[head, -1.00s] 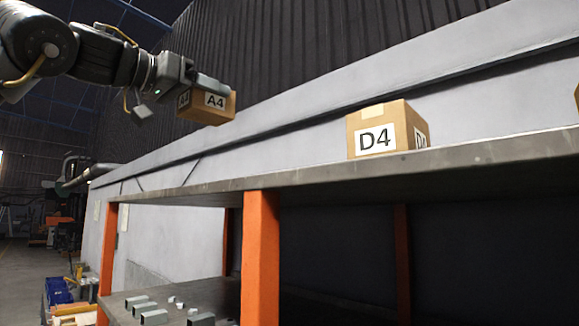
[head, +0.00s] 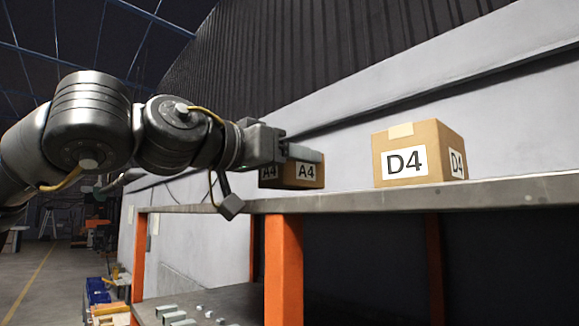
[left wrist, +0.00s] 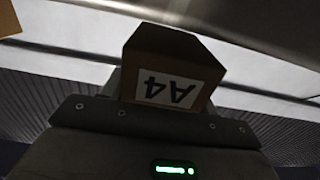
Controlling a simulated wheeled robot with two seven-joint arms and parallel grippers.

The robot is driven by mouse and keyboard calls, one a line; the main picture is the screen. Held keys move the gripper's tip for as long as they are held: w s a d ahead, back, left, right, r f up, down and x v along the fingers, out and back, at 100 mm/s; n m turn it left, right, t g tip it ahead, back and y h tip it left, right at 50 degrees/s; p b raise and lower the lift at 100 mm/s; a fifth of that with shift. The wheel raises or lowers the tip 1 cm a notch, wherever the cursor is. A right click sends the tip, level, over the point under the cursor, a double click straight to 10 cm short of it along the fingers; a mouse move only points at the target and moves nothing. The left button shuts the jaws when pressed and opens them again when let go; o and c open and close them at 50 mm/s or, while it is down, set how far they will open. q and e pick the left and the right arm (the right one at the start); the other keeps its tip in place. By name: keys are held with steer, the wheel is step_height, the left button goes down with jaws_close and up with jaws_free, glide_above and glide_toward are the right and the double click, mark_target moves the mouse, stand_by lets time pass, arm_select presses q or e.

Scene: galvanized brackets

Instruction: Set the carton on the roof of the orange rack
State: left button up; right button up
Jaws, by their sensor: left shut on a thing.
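The brown carton (head: 307,174) with A4 labels is in the jaws of my left gripper (head: 304,155), which is shut on it. In the left wrist view the carton (left wrist: 172,62) shows with its label upside down. In the head view it is level and just above or on the roof (head: 350,199) of the orange rack (head: 283,272), near an orange post; I cannot tell whether its bottom touches. My gripper and wrist hide part of its top and left side. My right gripper is not in view.
A second carton marked D4 (head: 416,154) stands on the roof to the right, with a bare gap between. A grey wall (head: 345,150) rises behind. Metal brackets (head: 178,317) lie on the shelf below.

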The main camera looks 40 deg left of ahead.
arm_select(q)
steer(key=shift+s+f, duration=0.1)
steer(key=shift+f, duration=0.4)
steer(key=shift+a+f, duration=0.1)
steer(key=shift+f, duration=0.2)
steer(key=shift+a+f, duration=0.1)
steer(key=shift+a, duration=0.1)
steer(key=shift+d+f, duration=0.15)
steer(key=shift+d, duration=0.1)
steer(key=o, duration=1.1)
steer(key=shift+a, duration=0.15)
